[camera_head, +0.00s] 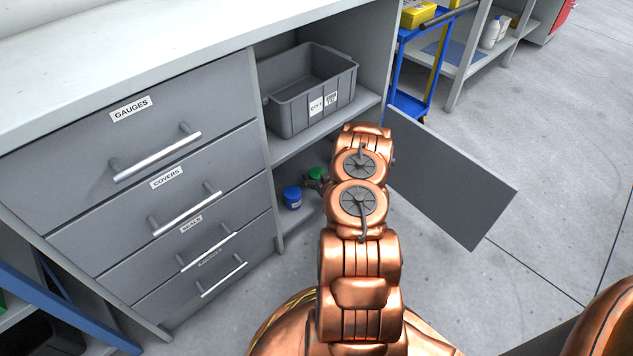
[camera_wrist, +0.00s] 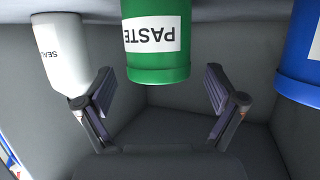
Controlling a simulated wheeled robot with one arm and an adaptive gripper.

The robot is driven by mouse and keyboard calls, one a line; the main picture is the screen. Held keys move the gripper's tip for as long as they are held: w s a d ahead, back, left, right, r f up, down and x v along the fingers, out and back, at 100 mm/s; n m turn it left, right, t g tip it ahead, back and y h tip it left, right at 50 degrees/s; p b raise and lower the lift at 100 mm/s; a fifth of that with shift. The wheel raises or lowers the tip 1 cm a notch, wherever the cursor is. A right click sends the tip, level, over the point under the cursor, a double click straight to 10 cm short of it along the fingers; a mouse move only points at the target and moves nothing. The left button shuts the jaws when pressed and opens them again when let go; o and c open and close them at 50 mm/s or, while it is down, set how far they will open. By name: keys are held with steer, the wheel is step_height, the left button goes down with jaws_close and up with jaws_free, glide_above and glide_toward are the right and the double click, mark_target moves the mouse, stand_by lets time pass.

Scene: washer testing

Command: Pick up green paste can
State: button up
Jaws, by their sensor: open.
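The green paste can (camera_wrist: 157,58) shows upside down in the wrist view, at the top centre, with a white "PASTE" label. In the head view its green top (camera_head: 317,173) shows on the cupboard's lower shelf, partly hidden by my arm. My gripper (camera_wrist: 158,84) is open in the wrist view. Its two fingers stand apart on either side of the can's lower part in the picture, with gaps on both sides. The can is not held. In the head view my gripper is mostly hidden behind my arm.
A blue can (camera_wrist: 299,55) stands right of the green can in the wrist view, and a white "SEAL" bottle (camera_wrist: 62,55) left. A grey bin (camera_head: 310,95) sits on the shelf above. The cupboard door (camera_head: 450,180) hangs open at right. Drawers (camera_head: 130,150) adjoin left.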

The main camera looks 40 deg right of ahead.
steer(key=shift+x, duration=0.9)
steer(key=shift+c, duration=0.3)
steer(key=c, duration=1.4)
